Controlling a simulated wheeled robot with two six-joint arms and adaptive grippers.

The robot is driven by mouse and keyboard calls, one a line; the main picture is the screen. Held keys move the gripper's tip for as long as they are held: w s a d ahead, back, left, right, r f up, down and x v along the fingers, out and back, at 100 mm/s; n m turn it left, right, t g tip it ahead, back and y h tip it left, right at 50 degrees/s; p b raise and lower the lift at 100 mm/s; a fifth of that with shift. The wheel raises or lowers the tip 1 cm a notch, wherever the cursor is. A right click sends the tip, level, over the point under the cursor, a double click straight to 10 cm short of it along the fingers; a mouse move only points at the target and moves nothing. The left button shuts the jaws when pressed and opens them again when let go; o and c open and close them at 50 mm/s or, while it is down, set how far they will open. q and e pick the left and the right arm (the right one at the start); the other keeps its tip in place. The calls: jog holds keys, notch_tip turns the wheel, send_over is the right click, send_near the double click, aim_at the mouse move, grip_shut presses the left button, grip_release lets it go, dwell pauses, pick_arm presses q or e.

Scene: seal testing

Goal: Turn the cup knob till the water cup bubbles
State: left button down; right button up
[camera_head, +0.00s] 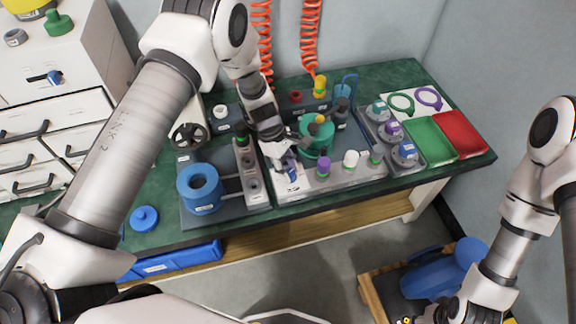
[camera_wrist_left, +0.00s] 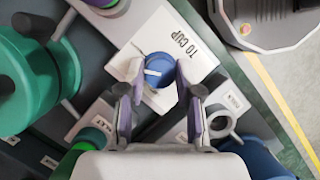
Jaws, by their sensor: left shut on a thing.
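The cup knob (camera_wrist_left: 160,66) is a blue cap with a pale mark on top, next to a "TO CUP" label (camera_wrist_left: 182,42) in the left wrist view. My left gripper (camera_wrist_left: 159,78) is shut on it, with one finger on each side. In the head view my left gripper (camera_head: 287,164) reaches down to the left end of the white valve panel (camera_head: 335,177) and mostly hides the knob. My right gripper (camera_head: 428,315) is low at the bottom edge, partly cut off.
Purple (camera_head: 323,166), white (camera_head: 351,158) and grey (camera_head: 376,153) knobs stand right of my left gripper. A green vessel (camera_head: 318,138) stands close behind. A blue cylinder (camera_head: 202,192) is to the left. Green (camera_head: 429,138) and red (camera_head: 463,132) trays lie at right.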

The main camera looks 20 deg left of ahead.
pick_arm(q)
jog(key=m+g, duration=0.1)
jog(key=m, duration=0.1)
jog(key=shift+w+m+y, duration=0.1)
jog(key=shift+m+y, duration=0.2)
jog(key=shift+m, duration=0.1)
jog(key=shift+d+m+g+y+b, duration=0.1)
jog(key=shift+m+g+y+b, duration=0.3)
jog(key=shift+m, duration=1.2)
jog(key=c, duration=0.8)
grip_release()
jog(key=v, duration=1.2)
jog(key=shift+w, duration=0.15)
